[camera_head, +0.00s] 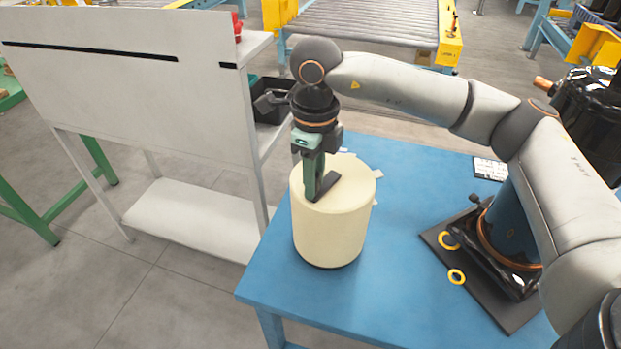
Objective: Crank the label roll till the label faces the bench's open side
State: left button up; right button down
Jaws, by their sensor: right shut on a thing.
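The label roll (332,232) is a cream cylinder standing upright on the blue bench (285,292), near its left edge. A dark flat bar, seemingly the crank (327,187), lies across its top. My right gripper (313,193) points down over the roll's top and is shut at the crank; its fingers partly hide what they hold. Pale tabs stick out behind the roll and at its right side. No printed label shows on the side facing me. My left gripper is not in view.
A white panelled stand (140,80) with a low shelf is left of the bench. A small printed card (490,168) lies at the back. The bench's middle front is clear.

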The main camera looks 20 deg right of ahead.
jog(key=shift+s+d+n, duration=0.15)
jog(key=shift+s+n, duration=0.1)
jog(key=shift+n, duration=0.15)
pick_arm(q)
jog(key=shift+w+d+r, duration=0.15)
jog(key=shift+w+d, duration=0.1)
pick_arm(e)
jog(key=c, duration=0.7)
grip_release()
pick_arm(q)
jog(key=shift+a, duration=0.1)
pick_arm(e)
jog(key=shift+r, duration=0.15)
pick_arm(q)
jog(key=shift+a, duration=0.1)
pick_arm(e)
notch_tip(320, 180, up, 12)
jog(key=shift+d+r, duration=0.1)
jog(key=shift+r, duration=0.05)
